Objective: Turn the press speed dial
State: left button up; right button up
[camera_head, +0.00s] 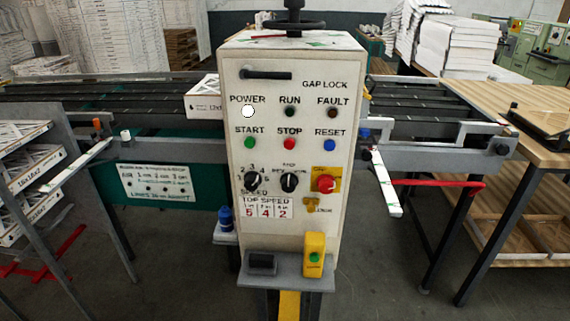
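The press control box (325,150) stands upright in the centre of the head view, with its panel facing me. The speed dial (252,181) is a black knob on the lower left of the panel, with numbers around it and the word SPEED below. A second black knob (289,182) sits to its right, and a red emergency-stop button (326,184) on a yellow plate sits further right. Which number the speed dial points at is too small to tell for sure. Neither of my grippers shows in the view.
A small shelf (296,283) with a yellow button box (315,254) juts out below the panel. Conveyor rails (440,110) run behind on both sides. A rack of boxed filters (25,170) stands at left, a wooden table (515,145) at right. The space before the panel is clear.

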aim_at(252, 179)
jog(key=j, duration=1.65)
